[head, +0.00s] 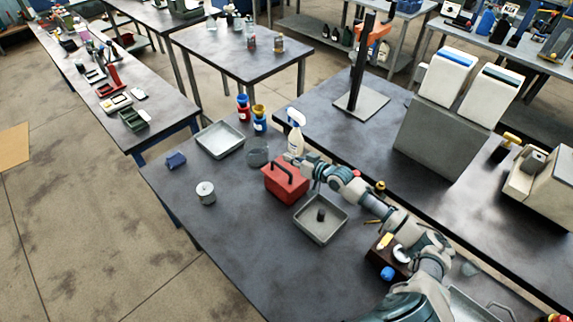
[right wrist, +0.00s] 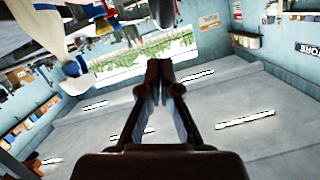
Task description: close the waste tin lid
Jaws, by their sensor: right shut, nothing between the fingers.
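A red box-like tin (head: 284,184) with a black handle on top stands mid-table in the head view. I cannot tell whether this is the waste tin or how its lid sits. A small grey cylindrical tin (head: 205,192) stands to its left, near the table edge. My right gripper (head: 312,160) is just behind and right of the red tin's top, below the white spray bottle. In the right wrist view its fingers (right wrist: 160,68) meet at the tips, with nothing between them. My left gripper is not in view.
A grey tray (head: 220,151) and a grey round container (head: 256,158) lie behind the red tin. A white spray bottle (head: 296,146) stands close to my right gripper. A second tray (head: 339,231) holds a dark cylinder (head: 320,215). The table's front left is clear.

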